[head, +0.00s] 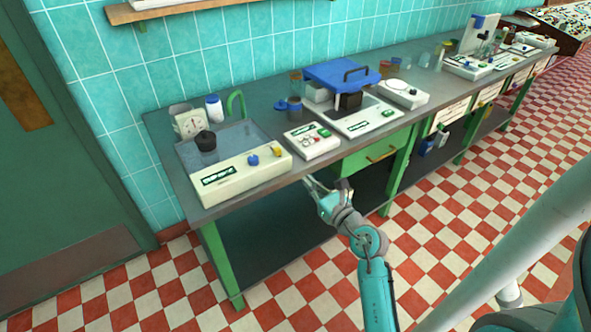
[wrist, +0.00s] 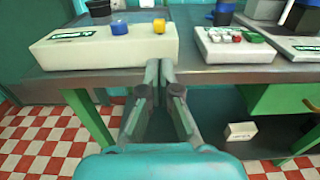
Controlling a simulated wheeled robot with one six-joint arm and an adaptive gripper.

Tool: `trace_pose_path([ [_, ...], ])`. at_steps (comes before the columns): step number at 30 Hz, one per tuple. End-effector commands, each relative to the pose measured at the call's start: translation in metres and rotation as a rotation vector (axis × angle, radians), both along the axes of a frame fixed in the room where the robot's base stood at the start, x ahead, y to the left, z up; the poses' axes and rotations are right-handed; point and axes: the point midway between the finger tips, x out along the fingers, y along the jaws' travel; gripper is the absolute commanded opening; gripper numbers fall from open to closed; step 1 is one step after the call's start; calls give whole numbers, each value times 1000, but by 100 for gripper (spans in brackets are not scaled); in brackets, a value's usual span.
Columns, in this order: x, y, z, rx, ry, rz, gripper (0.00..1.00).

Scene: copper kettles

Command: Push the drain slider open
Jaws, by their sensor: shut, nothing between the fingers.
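A cream water bath (head: 240,179) stands at the left end of the grey bench, with a blue knob (head: 253,160) and a yellow piece (head: 278,151) on its front top. The yellow piece (wrist: 159,26) looks like the drain slider, but no label confirms this. The blue knob (wrist: 119,28) is left of it in the wrist view. My gripper (head: 309,183) is shut and empty near the bench's front edge. In the wrist view its fingertips (wrist: 159,72) meet just in front of the bath's right end, below the yellow piece. Contact with the bath cannot be told.
A small white button box (head: 312,140) stands right of the bath. A device with a blue lid (head: 342,73) is further right. A green drawer (head: 375,154) hangs under the bench. A white box (wrist: 240,131) lies below. The floor in front is clear.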

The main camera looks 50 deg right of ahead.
Motion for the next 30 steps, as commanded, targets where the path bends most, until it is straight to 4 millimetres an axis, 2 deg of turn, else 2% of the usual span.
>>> trace_pose_path([
  [18,102,-27,1,3,-3,4,0],
  [24,122,-34,0,4,-3,3,0],
  [30,129,-35,0,5,-2,3,0],
])
